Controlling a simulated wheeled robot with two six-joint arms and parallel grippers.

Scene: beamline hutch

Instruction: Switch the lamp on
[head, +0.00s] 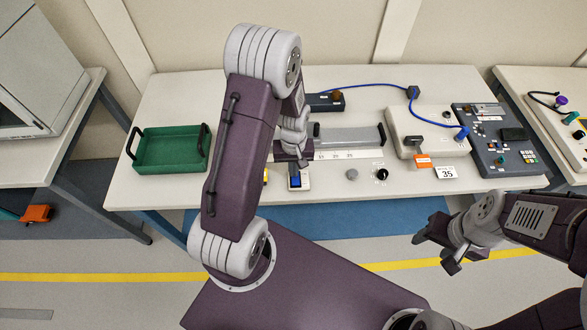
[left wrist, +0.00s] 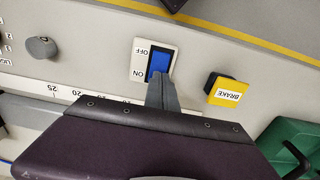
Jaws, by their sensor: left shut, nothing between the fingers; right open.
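A rocker switch with a blue rocker on a white plate marked ON and OFF (left wrist: 158,62) sits on the bench front; it also shows in the head view (head: 296,182). My left gripper (head: 295,162) is shut and empty, pointing down at the switch. In the left wrist view its fingertips (left wrist: 161,80) overlap the rocker's ON end; I cannot tell whether they touch it. The rocker's tilt is unclear. My right gripper (head: 437,250) is open and empty, in front of the bench at the right. I cannot pick out a lamp for certain.
A yellow-and-black BRAKE button (left wrist: 226,90) is beside the switch. A grey knob (left wrist: 42,47) is on its other side. A green tray (head: 170,163) stands at the bench's left. A control panel (head: 497,140) and white box (head: 425,122) with blue cable stand at the right.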

